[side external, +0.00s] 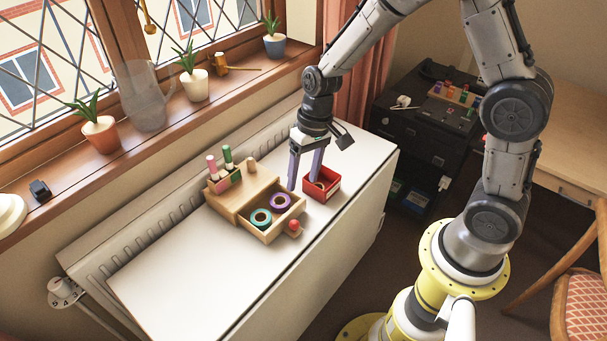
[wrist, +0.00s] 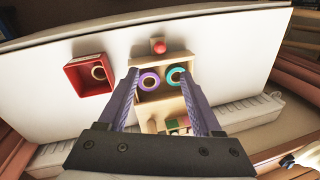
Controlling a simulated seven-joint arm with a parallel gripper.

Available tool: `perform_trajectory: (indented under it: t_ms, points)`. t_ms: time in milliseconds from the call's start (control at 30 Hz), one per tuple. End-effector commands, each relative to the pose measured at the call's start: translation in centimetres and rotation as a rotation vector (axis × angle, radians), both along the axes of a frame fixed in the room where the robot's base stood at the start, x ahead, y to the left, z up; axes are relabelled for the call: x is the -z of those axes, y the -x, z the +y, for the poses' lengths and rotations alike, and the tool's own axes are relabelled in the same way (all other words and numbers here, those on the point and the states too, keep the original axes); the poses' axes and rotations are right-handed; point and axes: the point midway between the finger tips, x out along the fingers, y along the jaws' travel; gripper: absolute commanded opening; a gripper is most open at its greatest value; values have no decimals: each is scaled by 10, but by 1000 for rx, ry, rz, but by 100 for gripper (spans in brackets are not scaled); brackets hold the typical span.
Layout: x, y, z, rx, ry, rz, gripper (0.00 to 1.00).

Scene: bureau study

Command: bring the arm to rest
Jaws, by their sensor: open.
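My gripper (side external: 304,184) is open and empty, fingers pointing down, over the gap between the wooden drawer and the red box in the side view. In the wrist view its fingers (wrist: 158,74) frame the drawer below. The open wooden drawer (side external: 285,222) holds a purple ring (side external: 281,201) and a teal ring (side external: 261,218); both show in the wrist view too. The drawer has a red knob (side external: 294,226). One fingertip partly covers the red box in the side view.
The wooden box (side external: 232,200) carries pink and green pegs. The white tabletop (side external: 185,285) is clear toward the front left. A windowsill with potted plants (side external: 99,133) and a glass jug (side external: 143,95) runs along the left. A dark cabinet (side external: 400,125) and a chair stand to the right.

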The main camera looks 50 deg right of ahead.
Motion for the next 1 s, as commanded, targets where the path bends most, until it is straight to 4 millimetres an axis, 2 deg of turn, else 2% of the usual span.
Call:
perform_trajectory:
  t_ms: [67, 167, 267, 367, 500, 700, 833, 1000]
  points:
    - [-1, 0, 0, 1, 0, -3, 66]
    - [-15, -5, 0, 2, -1, -42, 66]
    - [-47, -10, -1, 2, -2, -124, 66]
    - [-90, -3, -4, -12, 7, -225, 66]
    - [-143, 24, -10, -44, 33, -344, 66]
    - [-195, 83, -21, -91, 90, -477, 66]
    - [-210, 126, -29, -117, 139, -536, 66]
    - [-206, 172, -40, -144, 203, -553, 66]
